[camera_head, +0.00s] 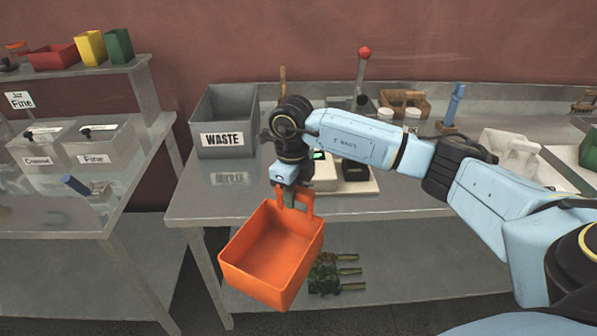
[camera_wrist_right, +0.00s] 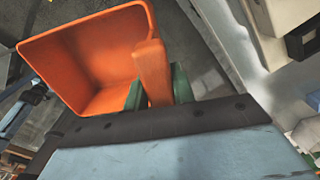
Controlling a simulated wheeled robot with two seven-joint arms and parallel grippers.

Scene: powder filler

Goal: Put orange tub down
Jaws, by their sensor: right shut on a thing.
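The orange tub (camera_head: 270,255) is open-topped and looks empty. It hangs tilted in front of the steel table's front edge, clear of any surface. My right gripper (camera_head: 291,195) is shut on the tub's handle at its rim. In the right wrist view the tub (camera_wrist_right: 95,60) fills the upper left, and the right gripper's green fingertips (camera_wrist_right: 157,88) sit on both sides of the orange handle. My left gripper is not in view.
The steel table (camera_head: 205,200) has bare room at its front left. A grey WASTE bin (camera_head: 225,125), a scale (camera_head: 345,178) and a red-knobbed lever (camera_head: 364,55) stand on it. A left bench (camera_head: 60,225) holds labelled containers.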

